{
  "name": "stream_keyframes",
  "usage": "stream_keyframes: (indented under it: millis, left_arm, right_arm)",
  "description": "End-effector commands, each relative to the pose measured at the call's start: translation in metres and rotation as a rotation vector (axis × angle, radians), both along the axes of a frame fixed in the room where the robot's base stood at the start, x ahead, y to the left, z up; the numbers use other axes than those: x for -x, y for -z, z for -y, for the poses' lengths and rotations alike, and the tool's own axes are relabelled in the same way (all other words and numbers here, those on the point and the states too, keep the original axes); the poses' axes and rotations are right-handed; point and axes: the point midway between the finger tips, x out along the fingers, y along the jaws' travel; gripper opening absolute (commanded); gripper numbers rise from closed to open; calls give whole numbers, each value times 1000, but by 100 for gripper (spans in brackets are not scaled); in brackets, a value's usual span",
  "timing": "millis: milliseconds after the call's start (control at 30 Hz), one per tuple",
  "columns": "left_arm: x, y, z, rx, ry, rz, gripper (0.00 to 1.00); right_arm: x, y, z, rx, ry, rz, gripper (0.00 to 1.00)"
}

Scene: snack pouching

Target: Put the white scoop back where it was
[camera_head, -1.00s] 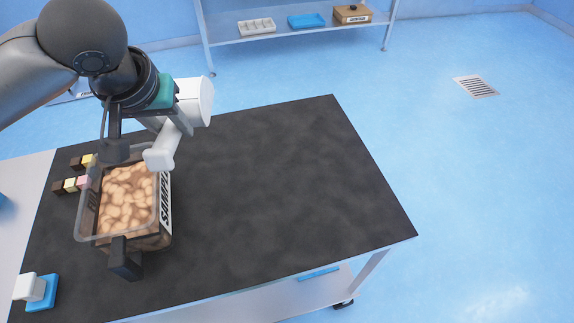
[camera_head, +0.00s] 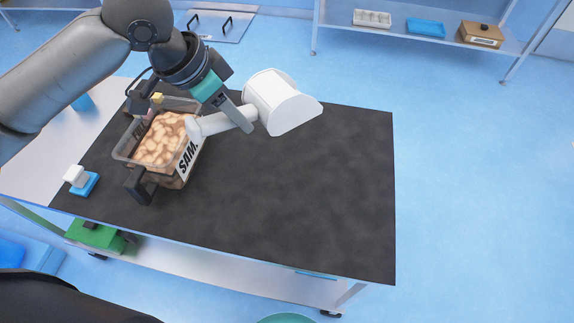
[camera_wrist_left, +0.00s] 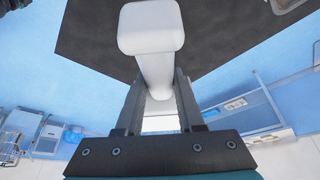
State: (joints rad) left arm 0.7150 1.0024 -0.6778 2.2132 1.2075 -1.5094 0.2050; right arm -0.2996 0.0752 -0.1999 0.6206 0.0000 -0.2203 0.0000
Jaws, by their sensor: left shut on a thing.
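The white scoop (camera_head: 283,103) is in the air in the head view, with its wide bowl to the right and its handle pointing left toward the tub. My left gripper (camera_head: 243,115) is shut on the scoop's handle. The left wrist view shows the scoop (camera_wrist_left: 152,30) between the fingers of the left gripper (camera_wrist_left: 160,95), with the handle's blunt end toward the top. The clear tub (camera_head: 120,153) of tan snacks stands on the dark table mat, and the handle's end overlaps its right rim in the picture. My right gripper is not in view.
The dark mat (camera_head: 300,200) is bare to the right of the tub. A white block on a blue base (camera_head: 84,184) sits at the mat's left edge. Small coloured blocks are partly hidden behind the tub. A shelf (camera_head: 390,30) with trays and a box stands at the back.

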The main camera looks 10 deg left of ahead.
Motion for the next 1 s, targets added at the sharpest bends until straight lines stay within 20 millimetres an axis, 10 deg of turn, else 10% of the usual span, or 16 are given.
stream_keyframes:
  millis: [633, 1000]
  left_arm:
    - [1, 137, 0, 0, 33, -1, 0]
    - [2, 171, 0, 1, 33, -1, 0]
  right_arm:
    - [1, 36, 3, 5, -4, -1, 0]
    - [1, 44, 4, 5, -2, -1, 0]
